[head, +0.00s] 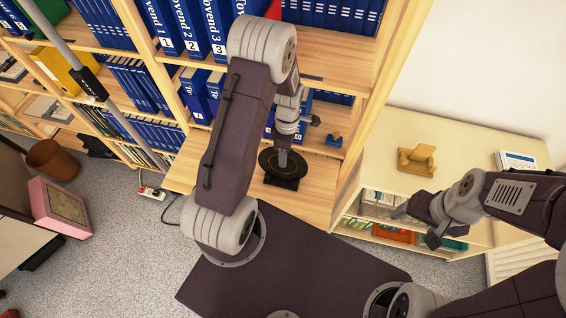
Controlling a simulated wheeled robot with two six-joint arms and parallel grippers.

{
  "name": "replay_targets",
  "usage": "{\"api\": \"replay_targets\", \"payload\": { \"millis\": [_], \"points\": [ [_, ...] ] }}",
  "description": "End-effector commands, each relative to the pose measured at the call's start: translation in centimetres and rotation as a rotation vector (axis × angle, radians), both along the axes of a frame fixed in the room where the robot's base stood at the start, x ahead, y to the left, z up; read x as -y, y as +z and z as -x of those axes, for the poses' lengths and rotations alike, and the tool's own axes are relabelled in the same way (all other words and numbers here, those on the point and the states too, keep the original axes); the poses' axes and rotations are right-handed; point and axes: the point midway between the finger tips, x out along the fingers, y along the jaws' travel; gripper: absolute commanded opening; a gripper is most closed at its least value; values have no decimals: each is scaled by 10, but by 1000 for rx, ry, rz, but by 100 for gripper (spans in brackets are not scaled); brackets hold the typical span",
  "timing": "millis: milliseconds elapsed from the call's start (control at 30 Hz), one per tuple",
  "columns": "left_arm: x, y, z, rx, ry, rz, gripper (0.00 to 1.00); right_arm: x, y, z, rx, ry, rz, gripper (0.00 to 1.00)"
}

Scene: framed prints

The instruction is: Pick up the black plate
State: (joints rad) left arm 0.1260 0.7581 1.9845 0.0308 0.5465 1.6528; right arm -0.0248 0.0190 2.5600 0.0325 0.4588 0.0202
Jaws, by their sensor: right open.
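The black plate (270,160) is a round dark disc with a thin light ring. It sits at a black stand or base (281,182) on a low wooden shelf, below the blue binders. My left gripper (297,140) is right at the plate, and one grey finger overlaps the plate's upper middle. I cannot tell whether that finger touches the plate or whether the jaws grip it. My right gripper (416,225) is open and empty, in front of the low cabinet at the right, well away from the plate.
The bookcase (328,210) has shelves of blue binders (200,30) above and left of the plate. A small blue object (334,139) lies right of it. A low cabinet (385,140) carries a wooden item (416,160). A pink box (60,207) and brown bin (52,160) stand left.

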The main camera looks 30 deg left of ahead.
Motion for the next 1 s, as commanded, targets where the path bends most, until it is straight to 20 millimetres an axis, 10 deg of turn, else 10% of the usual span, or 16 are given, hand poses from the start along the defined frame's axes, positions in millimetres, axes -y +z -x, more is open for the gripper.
{"api": "replay_targets", "payload": {
  "millis": [67, 233, 1000],
  "points": [
    [0, 0, 0, 0, 0, 0, 38, 0, 0, 0, 0, 0, 0, 76],
    [0, 0, 0, 0, 0, 0, 0, 0, 0, 0, 0, 0, 0, 76],
    [0, 1, 0, 1, 0, 0, 0, 0, 0, 0, 0, 0, 0, 76]
  ]
}}
